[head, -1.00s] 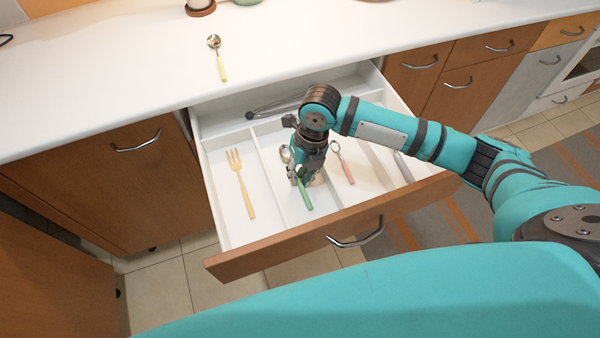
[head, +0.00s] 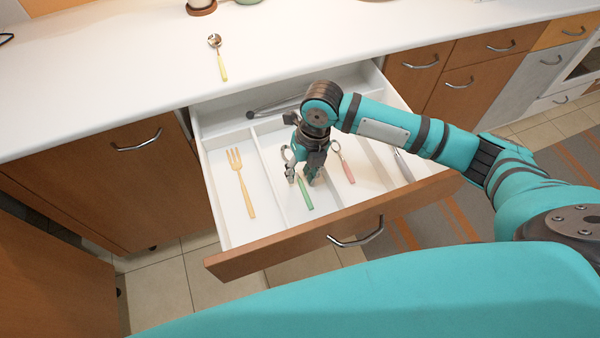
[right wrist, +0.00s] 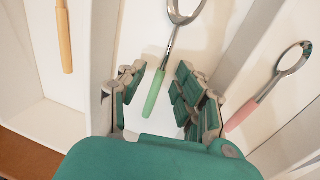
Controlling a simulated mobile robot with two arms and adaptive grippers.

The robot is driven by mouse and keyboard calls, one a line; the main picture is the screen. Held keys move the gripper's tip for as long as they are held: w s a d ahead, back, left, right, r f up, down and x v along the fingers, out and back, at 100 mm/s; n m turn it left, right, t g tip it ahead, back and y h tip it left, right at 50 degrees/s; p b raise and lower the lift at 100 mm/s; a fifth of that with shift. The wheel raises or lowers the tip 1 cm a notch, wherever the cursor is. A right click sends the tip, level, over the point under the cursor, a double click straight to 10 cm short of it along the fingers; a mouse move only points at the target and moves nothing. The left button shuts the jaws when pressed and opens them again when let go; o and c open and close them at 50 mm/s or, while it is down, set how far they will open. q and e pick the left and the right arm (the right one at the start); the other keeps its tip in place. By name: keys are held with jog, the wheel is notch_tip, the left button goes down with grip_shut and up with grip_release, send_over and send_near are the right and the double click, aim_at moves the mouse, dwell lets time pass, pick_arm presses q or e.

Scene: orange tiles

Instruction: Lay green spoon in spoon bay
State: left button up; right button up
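The green spoon (head: 304,192) lies in the drawer compartment just right of the yellow fork's compartment, with its metal bowl toward the back. In the right wrist view, the green spoon (right wrist: 156,92) lies on the white floor of that compartment between my spread fingers. My right gripper (head: 306,180) is open above it, pointing down; in the wrist view, the right gripper (right wrist: 160,92) shows gaps on both sides of the handle. The gripper hides part of the spoon in the head view. My left gripper is not in view.
The yellow fork (head: 241,183) lies in the left compartment. A pink spoon (head: 345,164) lies right of the green one, across a divider. A whisk-like metal utensil (head: 268,108) lies in the back compartment. A yellow-handled spoon (head: 218,58) is on the white counter (head: 110,70).

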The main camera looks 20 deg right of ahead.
notch_tip(320, 180, up, 11)
jog(key=d, duration=0.2)
dwell(0.5)
